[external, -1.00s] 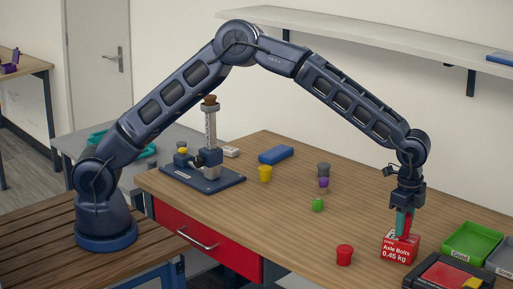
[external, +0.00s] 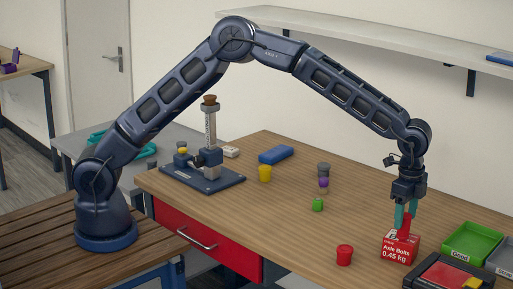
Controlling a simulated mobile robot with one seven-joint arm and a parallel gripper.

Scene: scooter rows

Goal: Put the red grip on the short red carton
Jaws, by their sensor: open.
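The short red carton (external: 398,252), labelled "Axle Bolts 0.45 kg", stands near the right front part of the table. The red grip (external: 404,227) stands upright on top of the carton. My gripper (external: 406,214) is directly above, with its teal fingers open on either side of the grip's upper part. Whether a finger still touches the grip is too small to tell. The grip's far side is hidden.
A red cup (external: 344,255) stands left of the carton. A green tray (external: 471,243) and a dark red-and-black case (external: 446,275) lie to the right. A green knob-like piece (external: 317,205) stands farther back. The table's middle is mostly clear.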

